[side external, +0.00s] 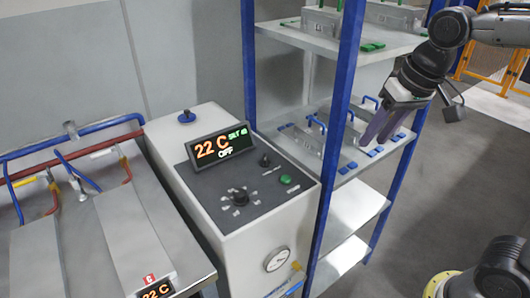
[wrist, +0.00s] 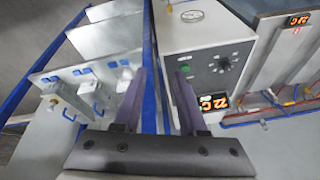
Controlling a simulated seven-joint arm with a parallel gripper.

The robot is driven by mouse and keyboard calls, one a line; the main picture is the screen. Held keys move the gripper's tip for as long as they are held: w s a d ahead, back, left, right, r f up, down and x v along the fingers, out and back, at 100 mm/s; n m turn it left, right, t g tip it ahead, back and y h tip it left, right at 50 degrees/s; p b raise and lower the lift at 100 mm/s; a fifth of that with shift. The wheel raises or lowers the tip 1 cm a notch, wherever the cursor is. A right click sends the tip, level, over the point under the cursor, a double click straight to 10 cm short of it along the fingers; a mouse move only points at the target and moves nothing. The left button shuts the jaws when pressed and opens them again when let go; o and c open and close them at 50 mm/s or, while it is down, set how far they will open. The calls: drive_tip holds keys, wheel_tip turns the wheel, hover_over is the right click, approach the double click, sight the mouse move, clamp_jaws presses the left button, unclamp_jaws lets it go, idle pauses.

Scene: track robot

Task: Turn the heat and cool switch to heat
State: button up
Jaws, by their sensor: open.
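The control box has a dark panel (side external: 235,180) with a large dial (side external: 240,197) ringed by pale marks, a smaller black knob (side external: 265,160) and a green button (side external: 286,181). The labels are too small to read, so I cannot tell which control is the heat and cool switch. The display (side external: 222,146) reads 22 C and OFF. In the wrist view the dial (wrist: 222,64) and display (wrist: 214,102) are right of my fingers. My gripper (side external: 375,140) is open and empty, pointing down in front of the shelves, to the right of the panel and apart from it.
A blue-framed rack (side external: 343,110) with metal parts on its shelves stands between the box and my arm. A bench (side external: 100,225) with pipes and plates is left of the box. A blue-topped knob (side external: 186,117) stands on the box's rear. The space above the panel is clear.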

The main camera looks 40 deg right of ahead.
drive_tip(key=w+a+f+m+g, duration=0.1)
drive_tip(key=w+a+m, duration=0.15)
drive_tip(key=w, duration=0.85)
drive_tip(key=w+a+f+m+g, duration=0.1)
drive_tip(key=w+a+g, duration=0.15)
drive_tip(key=w, duration=0.75)
approach(265, 157)
wheel_tip(265, 157, down, 8)
drive_tip(key=shift+w+f, duration=0.2)
drive_tip(key=shift+f, duration=0.05)
clamp_jaws()
